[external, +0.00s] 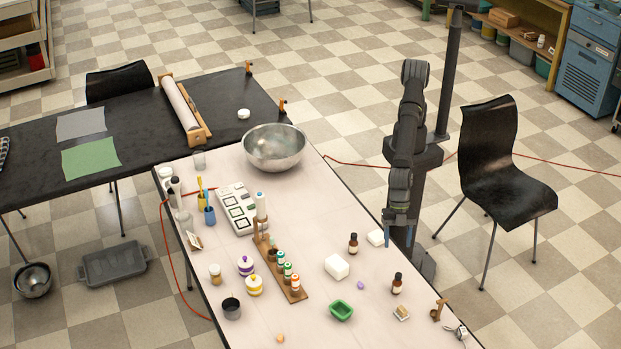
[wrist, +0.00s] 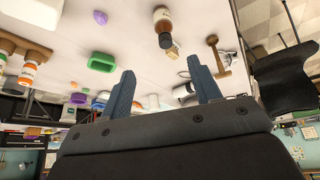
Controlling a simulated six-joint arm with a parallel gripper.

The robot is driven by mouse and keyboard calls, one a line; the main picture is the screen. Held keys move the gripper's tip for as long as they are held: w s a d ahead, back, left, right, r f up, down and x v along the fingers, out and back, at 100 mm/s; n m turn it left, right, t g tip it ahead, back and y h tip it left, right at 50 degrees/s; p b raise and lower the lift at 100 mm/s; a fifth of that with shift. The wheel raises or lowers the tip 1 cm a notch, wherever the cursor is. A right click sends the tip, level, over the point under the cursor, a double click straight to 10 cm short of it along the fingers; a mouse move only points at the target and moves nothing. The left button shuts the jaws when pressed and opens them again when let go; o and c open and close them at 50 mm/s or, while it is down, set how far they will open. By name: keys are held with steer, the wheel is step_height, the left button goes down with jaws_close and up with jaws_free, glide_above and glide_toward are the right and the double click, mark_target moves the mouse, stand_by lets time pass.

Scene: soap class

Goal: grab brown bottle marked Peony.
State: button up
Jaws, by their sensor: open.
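Two small brown bottles with black caps stand upright on the pale table. One brown bottle (external: 353,244) is left of my gripper (external: 399,238) in the external view. The other brown bottle (external: 397,284) stands nearer the table's front right. It also shows in the wrist view (wrist: 163,22), with a pale label, beyond the fingertips. The label writing is too small to read, so I cannot tell which bottle is marked Peony. My gripper (wrist: 160,68) is open and empty, with its blue fingers apart and touching neither bottle.
A white block (external: 337,267), a purple piece (external: 361,285) and a green tray (external: 341,311) lie left of the nearer bottle. A small box (external: 402,313) and a wooden stamp (external: 438,311) are close to it. A wooden rack (external: 266,250) holds several small bottles.

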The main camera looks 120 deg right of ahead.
mark_target(397, 282)
steer(key=x, duration=1.5)
steer(key=shift+s+a+f, duration=0.15)
steer(key=shift+s+f, duration=0.2)
steer(key=shift+f, duration=0.15)
steer(key=shift+c, duration=0.5)
steer(key=c, duration=1)
